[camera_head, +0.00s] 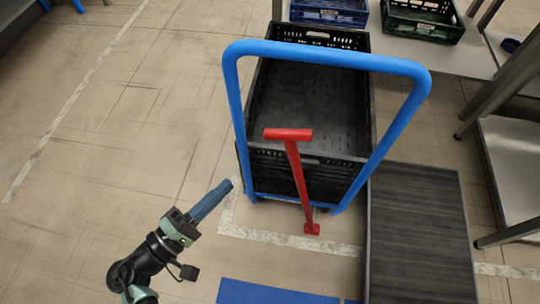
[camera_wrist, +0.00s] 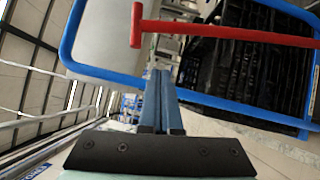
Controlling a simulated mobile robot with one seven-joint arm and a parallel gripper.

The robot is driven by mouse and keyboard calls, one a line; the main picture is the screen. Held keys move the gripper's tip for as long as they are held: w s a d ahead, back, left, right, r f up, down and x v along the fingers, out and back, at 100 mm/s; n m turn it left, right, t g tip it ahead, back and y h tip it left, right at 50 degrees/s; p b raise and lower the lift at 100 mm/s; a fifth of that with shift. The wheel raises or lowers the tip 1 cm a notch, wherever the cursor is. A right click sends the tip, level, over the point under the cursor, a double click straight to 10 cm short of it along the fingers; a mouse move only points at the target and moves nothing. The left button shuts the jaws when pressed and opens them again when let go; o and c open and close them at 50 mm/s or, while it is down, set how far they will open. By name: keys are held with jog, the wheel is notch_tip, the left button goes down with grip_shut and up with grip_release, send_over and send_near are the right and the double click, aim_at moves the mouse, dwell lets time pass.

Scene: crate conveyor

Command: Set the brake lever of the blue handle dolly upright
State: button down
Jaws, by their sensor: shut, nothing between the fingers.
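The dolly's blue handle (camera_head: 325,55) rises as a large arch in front of a black crate (camera_head: 308,100). The handle also shows in the wrist view (camera_wrist: 100,70). A red brake lever (camera_head: 296,172) with a crossbar at its top stands at the near end of the dolly, leaning somewhat in the head view. The lever also crosses the upper right of the wrist view (camera_wrist: 225,30). My gripper (camera_head: 226,187) is left of the lever and just outside the handle's left post, apart from both. Its blue fingers are together and empty (camera_wrist: 161,75).
A dark ramp or belt (camera_head: 418,235) lies right of the dolly. Blue (camera_head: 330,10) and green (camera_head: 422,22) crates sit behind on a light surface. Metal legs and a bench (camera_head: 515,165) stand at the right. A blue mat (camera_head: 270,292) lies in front. The floor at left is clear.

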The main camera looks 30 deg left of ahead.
jog(key=s+d+b+x, duration=0.1)
jog(key=d+x, duration=0.1)
jog(key=x, duration=1)
jog(key=shift+d+r+n+t, duration=0.2)
jog(key=shift+d+n+t, duration=0.05)
jog(key=shift+n+t, duration=0.05)
